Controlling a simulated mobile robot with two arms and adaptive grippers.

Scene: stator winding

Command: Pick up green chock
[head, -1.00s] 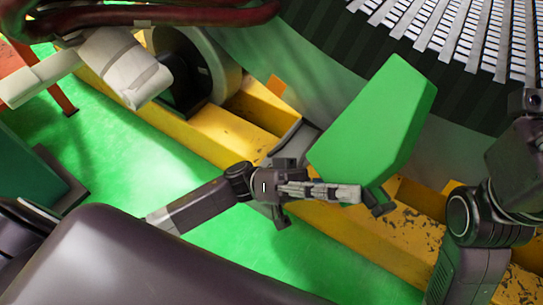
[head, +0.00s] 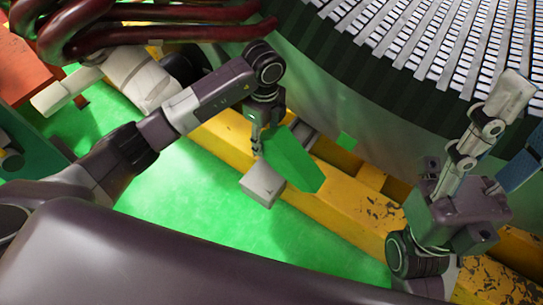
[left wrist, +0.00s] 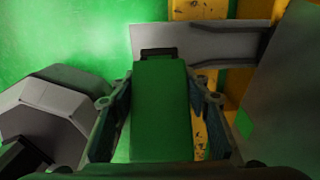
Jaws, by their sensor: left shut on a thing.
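The green chock (head: 293,160) is a long, flat-faced green block near the middle of the head view. My left gripper (head: 262,135) is shut on its upper left end. In the left wrist view the chock (left wrist: 161,110) lies between the two fingers, its top face toward the camera. My fingers hide part of the chock in the head view. My right gripper (head: 508,135) is at the right, fingers apart and nothing visible between them, well away from the chock.
A pale grey block (head: 263,184) lies just below the chock in the head view; contact is unclear. A worn yellow beam (head: 360,205) runs beneath the large slotted stator (head: 400,70). Dark red tubes (head: 150,22) hang at top left. Green floor (head: 190,185) is open at centre left.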

